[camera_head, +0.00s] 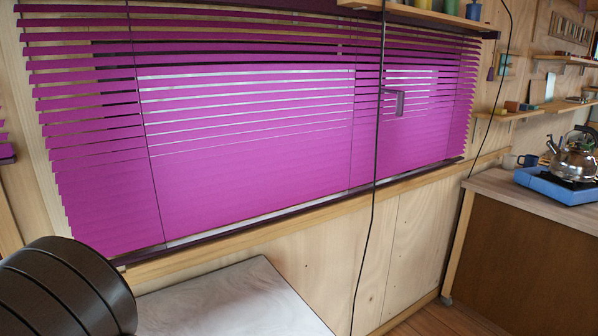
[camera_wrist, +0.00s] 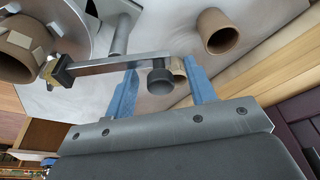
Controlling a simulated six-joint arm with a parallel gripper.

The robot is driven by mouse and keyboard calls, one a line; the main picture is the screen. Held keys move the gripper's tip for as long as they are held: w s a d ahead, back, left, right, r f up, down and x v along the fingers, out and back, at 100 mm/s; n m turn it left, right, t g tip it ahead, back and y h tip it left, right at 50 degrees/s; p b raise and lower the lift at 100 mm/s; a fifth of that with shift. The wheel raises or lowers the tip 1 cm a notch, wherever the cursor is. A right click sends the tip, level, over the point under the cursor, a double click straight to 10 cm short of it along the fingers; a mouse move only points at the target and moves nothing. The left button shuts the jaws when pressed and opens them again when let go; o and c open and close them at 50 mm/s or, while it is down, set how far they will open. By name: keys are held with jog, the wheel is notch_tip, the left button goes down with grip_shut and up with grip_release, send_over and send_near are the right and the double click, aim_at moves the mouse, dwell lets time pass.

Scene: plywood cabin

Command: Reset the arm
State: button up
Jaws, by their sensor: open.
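My gripper (camera_wrist: 160,68) shows in the wrist view with its two blue fingers spread apart. A metal bar (camera_wrist: 105,67) with a dark round knob (camera_wrist: 160,82) crosses the view at the fingertips. The knob appears between the fingers, but I cannot tell whether they touch it. Part of a small tan piece shows behind the knob, near the right finger. The gripper does not show in the head view.
A brown cardboard tube (camera_wrist: 218,32) stands on the pale tabletop (camera_head: 235,305). Another brown roll (camera_wrist: 18,52) sits by a grey disc at upper left. Purple blinds (camera_head: 250,150) hang behind the table. A kettle (camera_head: 574,158) stands on a blue stove (camera_head: 552,185) at right.

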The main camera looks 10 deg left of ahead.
jog(key=shift+w+r+m, duration=0.1)
jog(key=shift+r+m, duration=0.1)
jog(key=shift+m, duration=0.1)
jog(key=v, duration=0.7)
jog(key=x, duration=0.7)
jog(key=shift+f, duration=0.1)
jog(key=shift+s+f+n, duration=0.15)
jog(key=shift+s+n, duration=0.35)
jog(key=shift+n, duration=0.7)
jog(key=s+d+r+n+g+y, duration=0.1)
jog(key=s+d+r+n+y, duration=0.2)
jog(key=r+n, duration=0.55)
jog(key=w+d+r+m+g+h, duration=0.1)
jog(key=w+d+r+m+h, duration=0.1)
jog(key=w, duration=1)
jog(key=shift+w+d+r+m+h, duration=0.2)
jog(key=shift+w+r+m+h, duration=0.2)
jog(key=shift+m, duration=0.25)
